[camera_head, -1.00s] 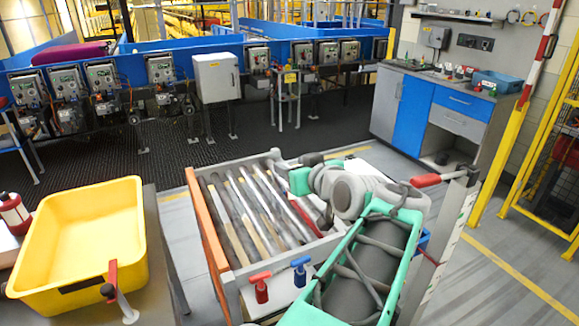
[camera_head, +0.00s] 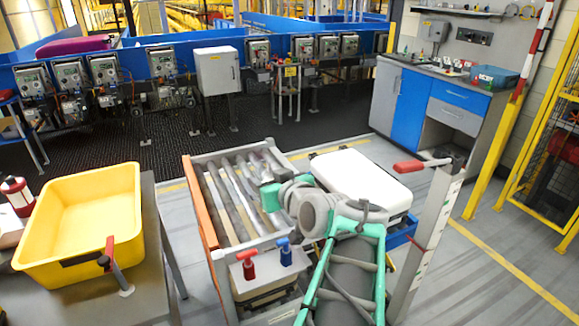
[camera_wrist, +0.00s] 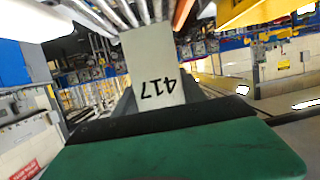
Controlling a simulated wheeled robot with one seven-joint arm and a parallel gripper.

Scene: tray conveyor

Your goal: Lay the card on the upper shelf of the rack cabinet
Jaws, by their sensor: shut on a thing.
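A pale card (camera_wrist: 155,70) marked "417", upside down in the wrist view, stands out from between the dark fingers of my gripper (camera_wrist: 158,98). My gripper is shut on the card; its green and black body fills the bottom of that view. In the head view, the green end part of my gripper (camera_head: 270,198) is over the right side of the roller conveyor, and the card cannot be made out there. I cannot pick out the rack cabinet or its upper shelf with certainty in either view.
A white case (camera_head: 360,180) lies right of the roller conveyor (camera_head: 202,205). A yellow bin (camera_head: 82,215) stands on a table at left. A post with a red handle (camera_head: 428,225) stands at right. A blue and grey bench cabinet (camera_head: 412,112) is at back right.

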